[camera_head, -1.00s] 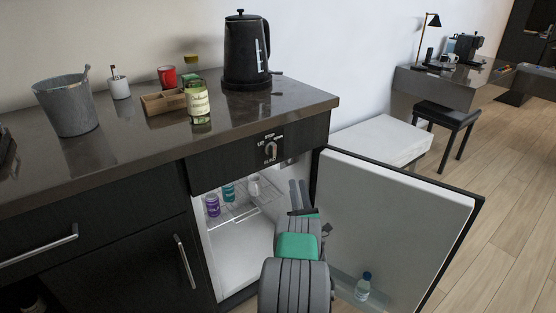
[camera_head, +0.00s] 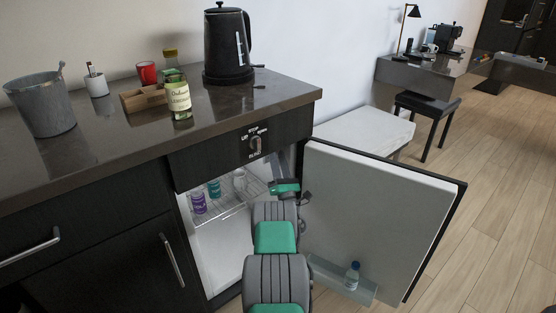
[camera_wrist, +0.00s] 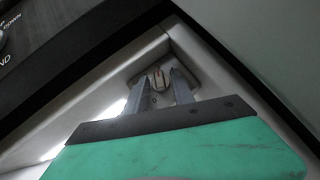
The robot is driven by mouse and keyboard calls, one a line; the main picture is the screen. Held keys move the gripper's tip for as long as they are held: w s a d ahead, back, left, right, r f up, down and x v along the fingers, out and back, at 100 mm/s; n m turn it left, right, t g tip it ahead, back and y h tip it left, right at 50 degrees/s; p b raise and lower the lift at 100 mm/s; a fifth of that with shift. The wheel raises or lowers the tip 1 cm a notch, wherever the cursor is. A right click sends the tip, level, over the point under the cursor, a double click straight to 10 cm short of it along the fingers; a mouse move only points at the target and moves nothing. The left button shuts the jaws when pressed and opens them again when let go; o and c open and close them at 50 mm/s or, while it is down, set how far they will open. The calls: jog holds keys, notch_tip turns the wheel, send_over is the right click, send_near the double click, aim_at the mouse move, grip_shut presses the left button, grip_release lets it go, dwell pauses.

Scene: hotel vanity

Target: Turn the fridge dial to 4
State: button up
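The fridge (camera_head: 225,253) under the counter stands open, its white door (camera_head: 375,220) swung out to the right. In the wrist view, a small pale dial (camera_wrist: 158,79) with a reddish mark sits on a grey housing in an upper corner of the white interior. Its number setting is too small to read. My gripper (camera_wrist: 160,82) is open, with its two grey fingers apart and pointing at the dial, which appears between their tips. I cannot tell whether they touch it. In the head view, my gripper (camera_head: 285,188) is at the fridge opening's upper right; its fingers are hidden.
A separate labelled knob (camera_head: 256,145) is on the dark panel above the fridge. Purple (camera_head: 198,203) and teal (camera_head: 214,188) containers stand on the wire shelf. A bottle (camera_head: 352,275) sits in the door bin. A kettle (camera_head: 228,48) and a glass bottle (camera_head: 178,95) stand on the counter.

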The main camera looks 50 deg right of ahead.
grip_shut()
jog(key=shift+m, duration=0.4)
jog(key=m+g+p, duration=0.2)
jog(key=m+g, duration=0.1)
jog(key=m, duration=0.1)
jog(key=r+m+g+h+p, duration=0.1)
jog(key=m+g+p, duration=0.2)
jog(key=m, duration=0.1)
jog(key=m+g+p, duration=0.3)
jog(key=m+g, duration=0.1)
jog(key=shift+a+r+h, duration=0.15)
jog(key=shift+a+h, duration=0.25)
jog(key=shift+m+p, duration=0.3)
jog(key=shift+p, duration=0.05)
jog(key=shift+o, duration=0.8)
grip_release()
